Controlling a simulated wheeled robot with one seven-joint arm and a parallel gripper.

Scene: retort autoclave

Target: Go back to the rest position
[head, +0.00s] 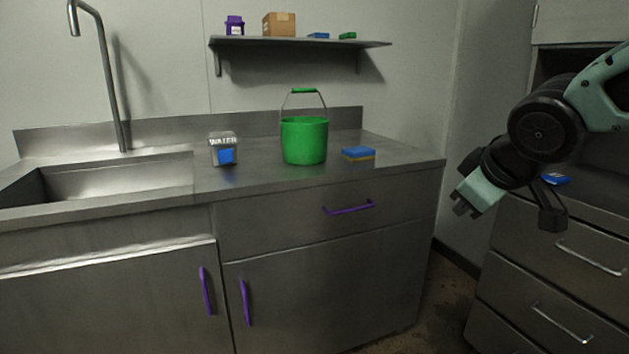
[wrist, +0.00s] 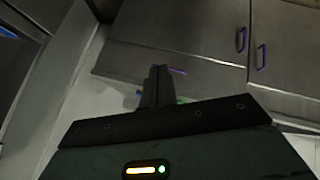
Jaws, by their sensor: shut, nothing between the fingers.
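My gripper (wrist: 159,72) shows in the wrist view with its two dark fingers together and nothing between them. In the head view my arm hangs at the right, between the sink counter and the drawer unit, apart from both. No object is held.
A wall shelf (head: 300,43) holds several small items.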

